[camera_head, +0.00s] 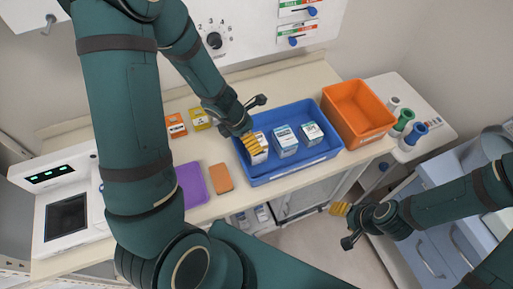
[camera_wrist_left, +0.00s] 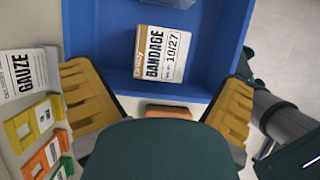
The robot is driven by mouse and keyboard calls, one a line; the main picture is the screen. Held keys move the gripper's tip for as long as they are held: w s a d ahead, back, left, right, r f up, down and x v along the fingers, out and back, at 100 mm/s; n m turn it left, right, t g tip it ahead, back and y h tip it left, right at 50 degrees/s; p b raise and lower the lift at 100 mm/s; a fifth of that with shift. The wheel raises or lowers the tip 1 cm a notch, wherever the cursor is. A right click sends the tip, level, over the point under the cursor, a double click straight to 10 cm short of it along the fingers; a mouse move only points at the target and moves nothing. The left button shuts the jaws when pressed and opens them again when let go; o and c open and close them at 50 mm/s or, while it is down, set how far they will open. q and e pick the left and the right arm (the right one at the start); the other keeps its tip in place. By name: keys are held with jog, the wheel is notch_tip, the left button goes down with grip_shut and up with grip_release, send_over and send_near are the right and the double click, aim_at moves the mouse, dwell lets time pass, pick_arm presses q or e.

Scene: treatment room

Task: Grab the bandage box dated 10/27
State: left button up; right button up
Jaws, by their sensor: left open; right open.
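The bandage box (camera_wrist_left: 163,53), white and brown with "BANDAGE" and "10/27" on its label, lies in the blue tray (camera_wrist_left: 93,30) in the left wrist view. My left gripper (camera_wrist_left: 158,80) is open, its yellow fingers to either side of the box's near end and apart from it. In the head view my left gripper (camera_head: 252,143) is over the leftmost box (camera_head: 261,157) in the blue tray (camera_head: 290,173) and partly hides it. Two more boxes, one in the middle (camera_head: 285,140) and one at right (camera_head: 311,132), stand there. My right gripper (camera_head: 342,224) is open and empty, off the counter's front.
An orange bin (camera_head: 357,110) stands right of the tray. A gauze box (camera_wrist_left: 22,75) shows outside the tray. An orange box (camera_head: 176,125) and a yellow box (camera_head: 200,118) are behind; a purple item (camera_head: 192,185) and an orange-brown block (camera_head: 221,178) lie at left.

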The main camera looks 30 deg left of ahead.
pick_arm(q)
jog(key=shift+x, duration=1.35)
jog(key=shift+b+x, duration=0.8)
jog(key=shift+x, duration=0.05)
jog(key=shift+w+d+f, duration=0.1)
jog(key=shift+w+f, duration=0.05)
jog(key=shift+f, duration=0.25)
jog(key=shift+r, duration=0.1)
jog(key=c, duration=1.3)
